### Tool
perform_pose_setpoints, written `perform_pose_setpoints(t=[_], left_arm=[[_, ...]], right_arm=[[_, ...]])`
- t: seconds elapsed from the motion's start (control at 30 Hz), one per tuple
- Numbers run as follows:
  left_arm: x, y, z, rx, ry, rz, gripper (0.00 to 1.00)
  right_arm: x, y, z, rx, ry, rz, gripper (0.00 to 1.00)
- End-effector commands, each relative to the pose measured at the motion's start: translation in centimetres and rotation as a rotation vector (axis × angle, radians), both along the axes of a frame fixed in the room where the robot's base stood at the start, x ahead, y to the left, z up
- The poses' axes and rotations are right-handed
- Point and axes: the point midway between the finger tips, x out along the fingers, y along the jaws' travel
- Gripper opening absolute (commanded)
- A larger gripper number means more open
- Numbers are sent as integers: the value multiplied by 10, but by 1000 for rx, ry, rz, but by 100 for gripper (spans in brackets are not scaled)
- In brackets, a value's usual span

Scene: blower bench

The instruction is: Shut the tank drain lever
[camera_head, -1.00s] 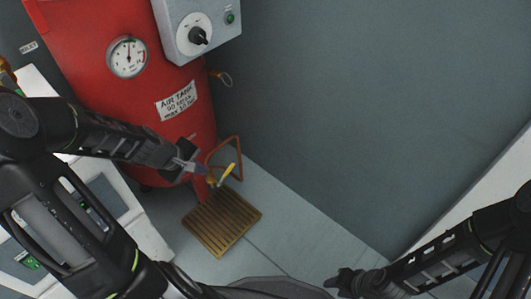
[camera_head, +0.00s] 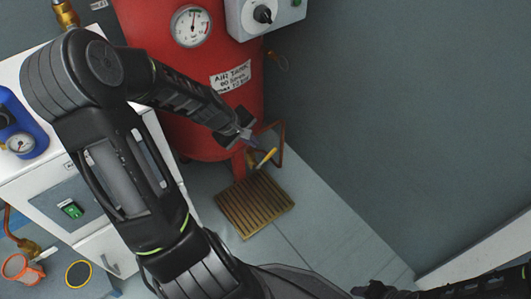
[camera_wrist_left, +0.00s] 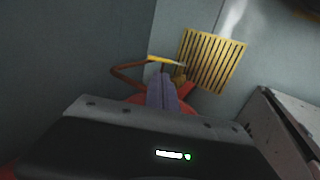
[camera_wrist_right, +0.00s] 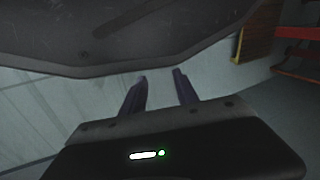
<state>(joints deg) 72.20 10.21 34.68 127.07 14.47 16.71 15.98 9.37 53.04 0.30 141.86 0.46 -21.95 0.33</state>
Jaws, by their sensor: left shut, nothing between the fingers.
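The red air tank (camera_head: 190,120) stands against the wall at the upper middle of the head view. Its drain lever (camera_head: 267,157) has a yellow handle, low beside the tank's foot and above the slatted grate. The lever also shows in the left wrist view (camera_wrist_left: 165,60), just beyond my fingertips. My left gripper (camera_head: 250,141) is shut and empty, close to the lever; I cannot tell whether it touches. Its fingers partly hide the valve body in the left wrist view. My right gripper (camera_wrist_right: 160,76) is open and empty, away from the tank.
A brown slatted grate (camera_head: 255,203) lies on the floor below the lever. An orange-brown bent pipe (camera_head: 281,145) stands behind the lever. A white cabinet (camera_head: 40,165) with a blue gauge unit (camera_head: 18,130) is at left. Floor right of the grate is clear.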

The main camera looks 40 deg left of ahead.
Motion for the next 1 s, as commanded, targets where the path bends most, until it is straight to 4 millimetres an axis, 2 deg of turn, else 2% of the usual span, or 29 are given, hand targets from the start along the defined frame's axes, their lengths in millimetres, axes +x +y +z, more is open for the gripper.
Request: perform_pose_setpoints(t=[0.03,0.1,0.3,0.43,0.6,1.0], left_arm=[[6,-3,-16,-1,-3,-5,0],[13,-5,-29,-1,-2,-5,0],[32,-11,-63,0,-2,-4,0],[41,-13,-79,1,-1,-4,0],[47,-14,-86,1,-2,-1,0],[48,-14,-87,1,0,0,0]], right_arm=[[1,0,-14,0,-2,-1,36],[2,1,-24,-1,-6,-3,36],[7,1,-49,-3,-18,-9,36],[9,0,-59,-2,-20,-11,36],[11,0,-64,0,-21,-13,36],[11,0,-63,0,-21,-11,36]])
